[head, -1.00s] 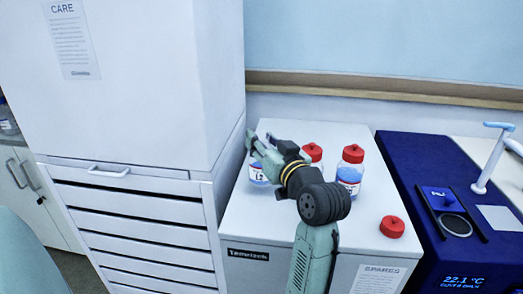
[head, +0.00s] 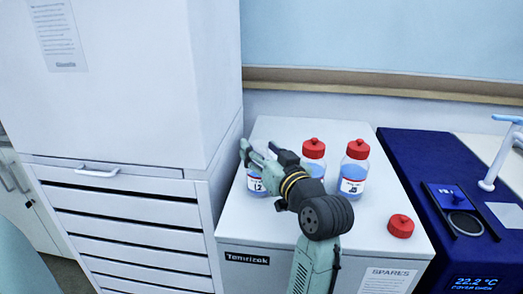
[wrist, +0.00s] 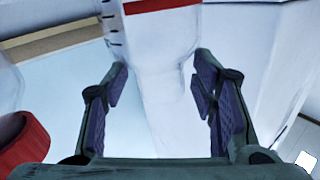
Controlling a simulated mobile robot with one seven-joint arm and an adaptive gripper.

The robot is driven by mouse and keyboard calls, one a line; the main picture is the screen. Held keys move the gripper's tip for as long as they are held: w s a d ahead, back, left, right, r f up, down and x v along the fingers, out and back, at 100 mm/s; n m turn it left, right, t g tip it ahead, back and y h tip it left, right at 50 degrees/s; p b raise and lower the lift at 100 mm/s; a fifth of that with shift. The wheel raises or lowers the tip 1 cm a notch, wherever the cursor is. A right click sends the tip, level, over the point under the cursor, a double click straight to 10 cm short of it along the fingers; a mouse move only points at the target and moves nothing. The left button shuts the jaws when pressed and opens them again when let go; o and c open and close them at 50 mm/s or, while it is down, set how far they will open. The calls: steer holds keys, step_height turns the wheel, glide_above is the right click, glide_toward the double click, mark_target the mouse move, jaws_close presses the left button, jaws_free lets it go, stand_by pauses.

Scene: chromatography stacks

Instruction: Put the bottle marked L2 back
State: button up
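The bottle marked L2 (head: 256,185) has a white label and blue liquid. It is upright at the left of the white cabinet top, partly behind my gripper (head: 264,153); no red cap shows on it. In the wrist view the pale bottle (wrist: 165,50), with a red stripe and graduation marks, lies between my two fingers (wrist: 160,80).
Two red-capped bottles (head: 313,150) (head: 354,175) stand just right on the white cabinet top (head: 330,225). A loose red cap (head: 400,226) lies near its right edge. A tall white cabinet (head: 130,90) borders the left; a blue instrument (head: 415,165) stands right.

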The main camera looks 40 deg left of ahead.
steer(key=shift+r, duration=0.2)
steer(key=b+v, duration=0.8)
steer(key=v, duration=0.4)
steer(key=shift+b, duration=0.35)
